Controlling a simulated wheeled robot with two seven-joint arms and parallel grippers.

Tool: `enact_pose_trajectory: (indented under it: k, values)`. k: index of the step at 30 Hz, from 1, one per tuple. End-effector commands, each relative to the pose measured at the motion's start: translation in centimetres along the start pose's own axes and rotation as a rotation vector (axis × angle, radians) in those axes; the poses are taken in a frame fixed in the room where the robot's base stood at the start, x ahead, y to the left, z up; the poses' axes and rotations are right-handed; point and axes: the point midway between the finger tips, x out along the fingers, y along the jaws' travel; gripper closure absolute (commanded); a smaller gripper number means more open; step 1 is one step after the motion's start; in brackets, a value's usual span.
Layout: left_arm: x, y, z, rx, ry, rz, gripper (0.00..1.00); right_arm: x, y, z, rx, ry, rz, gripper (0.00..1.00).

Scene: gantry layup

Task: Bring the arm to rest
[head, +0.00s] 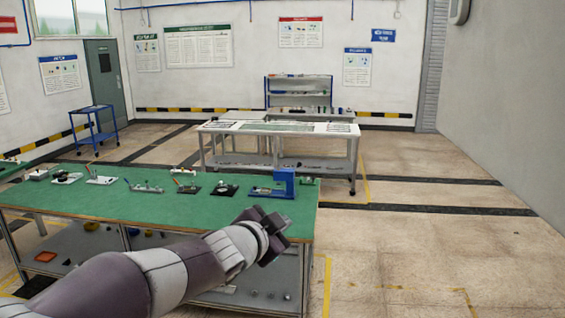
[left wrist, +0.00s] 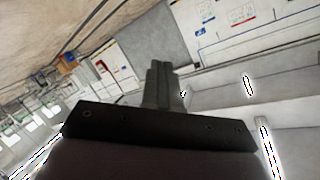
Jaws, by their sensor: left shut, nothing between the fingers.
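My left arm (head: 150,280) comes in from the lower left of the head view and reaches up and to the right. My left gripper (head: 270,232) is at its end, in front of the right end of the green-topped workbench (head: 130,203). The left gripper is shut with nothing held. In the left wrist view its fingers (left wrist: 162,85) are together, with the wall and ceiling tilted behind them. My right gripper is in neither view.
Small tools and a blue fixture (head: 284,184) stand along the bench's far edge. A white table (head: 278,128), a shelf rack (head: 298,92) and a blue cart (head: 97,125) stand farther back. The floor (head: 440,240) to the right is clear.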

Motion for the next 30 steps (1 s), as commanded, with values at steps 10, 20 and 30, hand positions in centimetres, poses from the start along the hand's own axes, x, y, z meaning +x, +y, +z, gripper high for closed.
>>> enact_pose_trajectory:
  k: [10, 20, 30]
  values:
    - [-14.1, 15.1, 27.7, -0.662, -0.985, 0.111, 1.00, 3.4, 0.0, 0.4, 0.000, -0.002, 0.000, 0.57]
    - [-22.2, 21.5, 33.8, -0.949, -1.250, 0.096, 1.00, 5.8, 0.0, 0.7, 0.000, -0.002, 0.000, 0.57]
    - [-22.2, 21.3, 33.6, -0.946, -1.247, 0.096, 1.00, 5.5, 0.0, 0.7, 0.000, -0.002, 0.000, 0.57]
